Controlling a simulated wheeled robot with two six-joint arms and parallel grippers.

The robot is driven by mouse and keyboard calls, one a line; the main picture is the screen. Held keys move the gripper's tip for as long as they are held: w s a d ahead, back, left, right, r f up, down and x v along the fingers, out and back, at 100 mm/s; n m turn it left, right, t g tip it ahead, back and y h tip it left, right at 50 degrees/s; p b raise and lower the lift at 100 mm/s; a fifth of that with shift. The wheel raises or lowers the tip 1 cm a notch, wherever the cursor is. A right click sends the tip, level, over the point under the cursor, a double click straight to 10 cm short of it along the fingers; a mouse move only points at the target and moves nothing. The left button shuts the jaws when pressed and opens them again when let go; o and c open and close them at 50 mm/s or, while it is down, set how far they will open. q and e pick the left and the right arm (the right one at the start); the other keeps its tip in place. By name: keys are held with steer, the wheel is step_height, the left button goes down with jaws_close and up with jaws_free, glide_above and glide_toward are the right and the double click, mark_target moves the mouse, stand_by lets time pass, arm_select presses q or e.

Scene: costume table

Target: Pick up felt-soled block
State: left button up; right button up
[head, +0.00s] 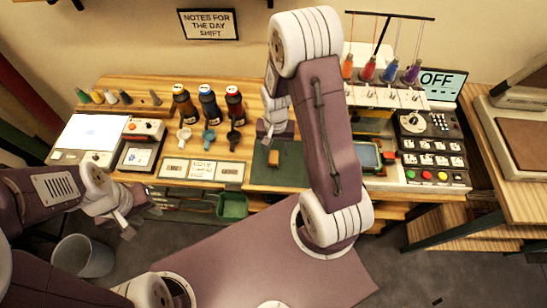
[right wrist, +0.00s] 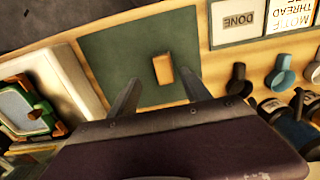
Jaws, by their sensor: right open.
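The felt-soled block (head: 273,158) is a small tan block on the dark green mat (head: 291,172). In the right wrist view the block (right wrist: 163,69) lies on the mat (right wrist: 110,50), between and just beyond the fingertips. My right gripper (head: 268,135) reaches down over the mat's back edge. It also shows in the right wrist view (right wrist: 158,76), open, with its two fingers apart and nothing held. The block's underside is hidden. My left gripper (head: 140,215) hangs in front of the table's left part, away from the block; its finger gap is unclear.
Several spoon-like scoops (head: 209,138) and dark bottles (head: 208,104) stand left of the mat. A labelled tray (head: 202,170) lies at the front edge. A green bin (head: 232,206) hangs below.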

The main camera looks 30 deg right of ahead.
mark_target(273, 157)
steer(key=shift+w+a+f, duration=0.1)
steer(key=shift+w+f, duration=0.45)
steer(key=shift+f, duration=0.15)
steer(key=f, duration=0.4)
steer(key=shift+s+f, duration=0.25)
steer(key=shift+s, duration=0.1)
steer(key=shift+w+a+f, duration=0.1)
steer(key=shift+w+f, duration=0.15)
steer(key=shift+s, duration=0.1)
jaws_close()
steer(key=shift+r, duration=0.15)
steer(key=shift+r, duration=0.25)
steer(key=r, duration=0.2)
steer(key=d+r, duration=0.1)
steer(key=r, duration=0.1)
steer(key=shift+s, duration=0.25)
steer(key=s+d+r, duration=0.5)
steer(key=d+r, duration=0.1)
steer(key=d, duration=0.3)
steer(key=shift+s+r, duration=0.2)
steer(key=shift+s, duration=0.2)
